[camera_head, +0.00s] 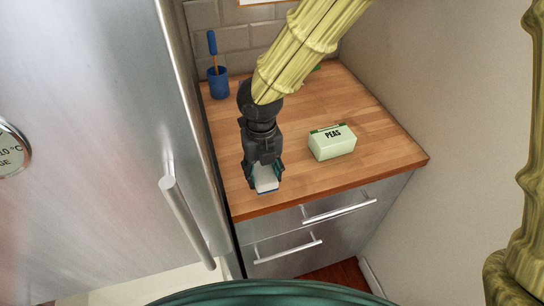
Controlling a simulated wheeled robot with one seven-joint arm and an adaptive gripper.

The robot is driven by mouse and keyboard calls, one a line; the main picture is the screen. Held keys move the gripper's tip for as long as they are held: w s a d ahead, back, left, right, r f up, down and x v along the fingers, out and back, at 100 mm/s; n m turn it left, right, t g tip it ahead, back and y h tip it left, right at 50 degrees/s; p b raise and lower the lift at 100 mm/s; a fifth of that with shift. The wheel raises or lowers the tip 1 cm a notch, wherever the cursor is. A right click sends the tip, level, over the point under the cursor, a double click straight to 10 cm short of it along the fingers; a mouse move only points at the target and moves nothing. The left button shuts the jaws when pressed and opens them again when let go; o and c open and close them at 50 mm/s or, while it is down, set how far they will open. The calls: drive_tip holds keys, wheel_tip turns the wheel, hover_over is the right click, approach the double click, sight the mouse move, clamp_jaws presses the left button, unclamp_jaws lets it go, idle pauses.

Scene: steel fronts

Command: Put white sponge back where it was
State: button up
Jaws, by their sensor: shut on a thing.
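The white sponge (265,180) shows as a small pale block with a blue lower edge, near the front left of the wooden worktop. My gripper (264,176) is shut on it, with one finger on each side. The gripper points down and toward the front edge. I cannot tell whether the sponge touches the worktop or is held just above it. Part of the sponge is hidden by the fingers.
A pale green box marked PEAS (332,143) lies right of my gripper. A blue cup (218,83) with a blue-handled brush stands at the back left. A steel fridge (95,120) borders the left side. The worktop's right front (385,160) is clear.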

drive_tip(key=w, duration=0.2)
drive_tip(key=w+d+p, duration=0.1)
drive_tip(key=w, duration=0.4)
drive_tip(key=shift+d+f+p, duration=0.25)
drive_tip(key=shift+d+p, duration=0.05)
drive_tip(key=shift+d, duration=0.1)
drive_tip(key=shift+w+f, duration=0.15)
drive_tip(key=shift+f, duration=0.05)
drive_tip(key=shift+d+f+p, duration=0.1)
drive_tip(key=shift+f+p, duration=0.45)
drive_tip(key=shift+f, duration=1.05)
drive_tip(key=shift+f, duration=0.15)
drive_tip(key=o, duration=1)
wheel_tip(320, 180, up, 12)
drive_tip(key=shift+r+b, duration=0.15)
drive_tip(key=shift+b, duration=0.6)
